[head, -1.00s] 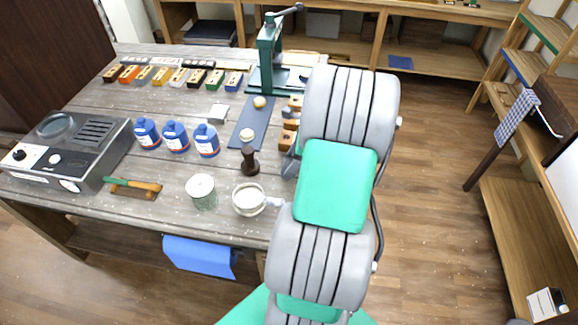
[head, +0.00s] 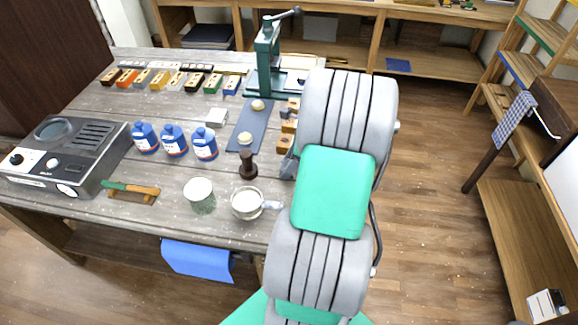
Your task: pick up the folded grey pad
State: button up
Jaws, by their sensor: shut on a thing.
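A small light grey, flat square (head: 217,117) lies on the workbench, left of the dark mat. It looks like a folded pad, but I cannot be sure it is the grey pad. My arm fills the middle right of the head view and covers the bench's right edge. My gripper is hidden behind the arm, so its jaws and anything between them do not show. A small grey shape (head: 288,168) shows at the arm's left edge; I cannot tell what it is.
Floor right of my arm is clear.

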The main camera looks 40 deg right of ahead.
jog(key=r, duration=0.2)
jog(key=shift+s+r, duration=0.25)
jog(key=shift+r, duration=0.15)
jog(key=s+a+r, duration=0.2)
jog(key=s+r, duration=0.7)
jog(key=s, duration=0.4)
jog(key=shift+s+a+r, duration=0.15)
jog(key=shift+s+a, duration=0.05)
jog(key=shift+a, duration=0.05)
jog(key=o, duration=0.7)
jog(key=shift+c, duration=0.2)
jog(key=c, duration=0.6)
jog(key=shift+o, duration=0.2)
